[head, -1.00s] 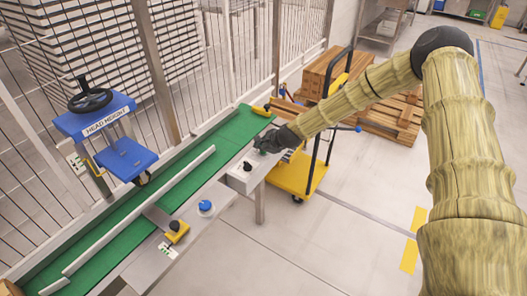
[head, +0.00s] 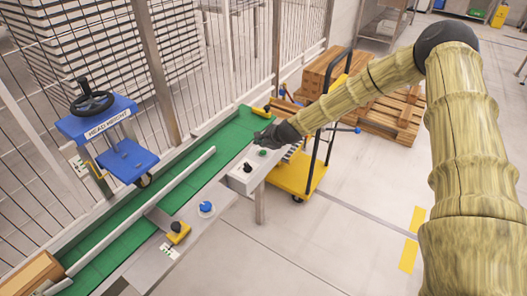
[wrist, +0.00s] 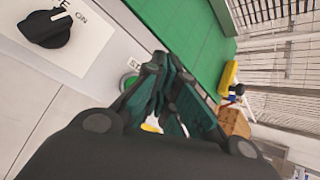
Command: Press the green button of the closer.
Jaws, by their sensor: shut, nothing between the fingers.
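The closer has a green belt (head: 226,138) and a blue head (head: 97,118) marked HEAD HEIGHT. On its side rail sits a pale control box (head: 240,181) with a black knob (head: 247,168) and a green button (head: 263,153). In the wrist view the knob (wrist: 48,28) is at upper left, and the green button (wrist: 127,83) shows beside my fingers, partly hidden. My gripper (head: 262,136) is shut and empty. In the head view it is just beyond the button, towards the belt; its fingertips (wrist: 154,62) show in the wrist view. I cannot tell its height above the box.
A cardboard box (head: 34,272) is on the belt at lower left. A blue knob (head: 206,208) and a yellow-based black control (head: 177,231) sit on the rail. A yellow cart (head: 300,178) and wooden pallets (head: 390,115) stand behind. The floor at right is open.

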